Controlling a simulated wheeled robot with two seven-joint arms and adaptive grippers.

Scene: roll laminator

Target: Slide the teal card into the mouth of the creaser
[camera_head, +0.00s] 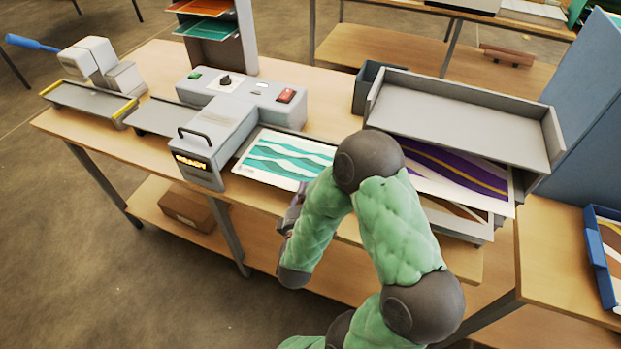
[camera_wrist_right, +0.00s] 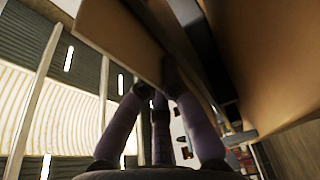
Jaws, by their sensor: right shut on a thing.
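The teal and white wavy-striped card (camera_head: 285,157) lies nearly flat on the right side of a grey machine (camera_head: 216,132) with a lit READY panel. The card's left edge is at the machine's side; I cannot tell whether it is inside the mouth. No label shows which machine is the creaser. My right gripper (camera_head: 299,195) is at the card's near right edge, shut on the card, mostly hidden behind my green arm. In the right wrist view its purple fingers (camera_wrist_right: 165,85) come together, but the card is not clear there. My left gripper is not in view.
A grey machine with a blue handle (camera_head: 90,62) and a yellow-edged tray stands at the left. A raised grey tray (camera_head: 460,120) stands right, above a purple striped sheet (camera_head: 450,170). A dark bin (camera_head: 368,85) is behind. The wooden table's front edge runs below my gripper.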

